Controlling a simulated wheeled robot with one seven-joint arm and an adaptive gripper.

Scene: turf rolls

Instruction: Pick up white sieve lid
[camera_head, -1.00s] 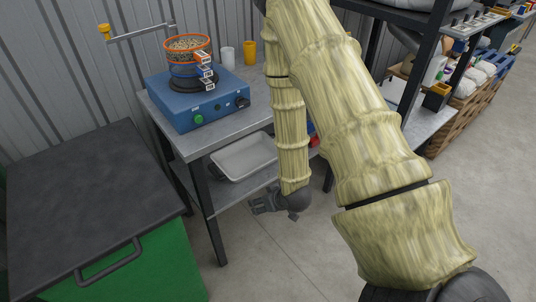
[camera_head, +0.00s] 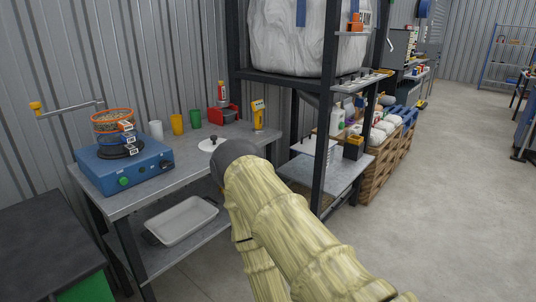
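The white sieve lid (camera_head: 205,146) lies flat on the grey workbench (camera_head: 150,191), behind my arm and right of the blue sieve shaker. It is a white disc with a dark knob on top. The dark elbow of my arm stands in front of its right side and may cover part of it. My gripper is not in view; the forearm runs down toward the bottom edge of the picture.
On the bench are the blue shaker (camera_head: 125,169) with its stacked sieves, white (camera_head: 156,130), yellow (camera_head: 178,124) and green (camera_head: 195,118) cups, a red device (camera_head: 224,113) and a yellow handheld (camera_head: 258,114). A white tray (camera_head: 182,220) is on the lower shelf. A black rack (camera_head: 321,150) stands right.

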